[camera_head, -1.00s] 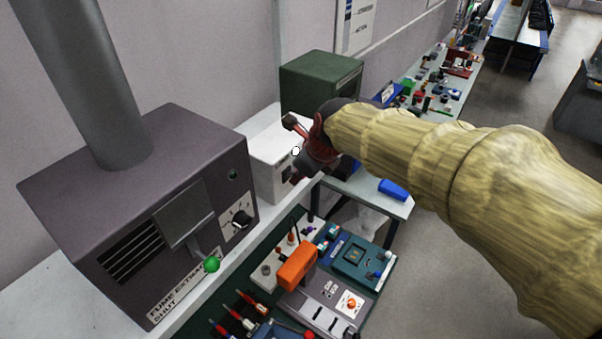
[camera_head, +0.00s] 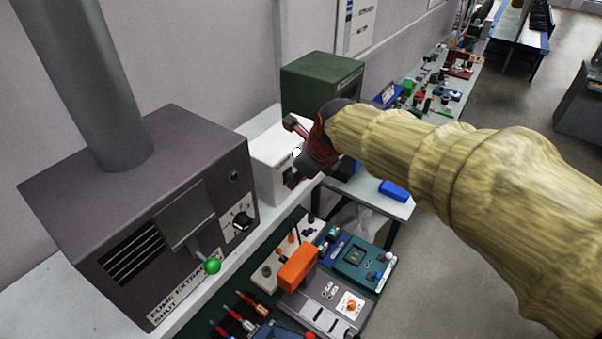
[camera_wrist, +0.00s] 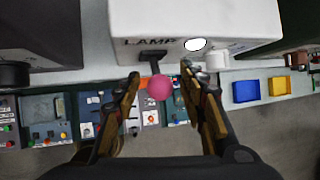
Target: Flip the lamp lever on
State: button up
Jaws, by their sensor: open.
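The white lamp box (camera_head: 270,150) stands on the bench behind the dark fume extractor. In the wrist view its front (camera_wrist: 210,20) carries the word LAMP, a round white disc (camera_wrist: 195,44) and a dark lever (camera_wrist: 152,58) with a pink ball (camera_wrist: 160,88) on its end. The lever points out from the box, toward the wrist camera. My gripper (camera_wrist: 160,74) is open, one finger on each side of the lever and ball, with visible gaps. In the head view my gripper (camera_head: 300,152) is at the box front and hides the lever.
The fume extractor box (camera_head: 150,200) with a green-knobbed lever (camera_head: 212,266) stands at the left. A green box (camera_head: 320,82) stands beyond the lamp box. Panels with an orange block (camera_head: 298,268) lie in front. Blue and yellow bins (camera_wrist: 262,89) show at the right in the wrist view.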

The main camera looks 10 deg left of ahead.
jog(key=v, duration=1.2)
jog(key=shift+w, duration=0.1)
jog(key=s+d+f+n+h+b, duration=0.1)
jog(key=s+d+f+n+b, duration=0.5)
jog(key=f, duration=0.9)
jog(key=s+d+f+n+h+b, duration=0.1)
jog(key=s+d+f+n+b, duration=0.6)
jog(key=d+f+b, duration=0.5)
jog(key=s+d+f+n+h+b, duration=0.2)
jog(key=s+d+f+n+b, duration=0.5)
jog(key=f+b, duration=0.9)
notch_tip(320, 180, down, 2)
jog(key=d+n, duration=0.2)
jog(key=d, duration=0.1)
jog(key=shift+s, duration=0.2)
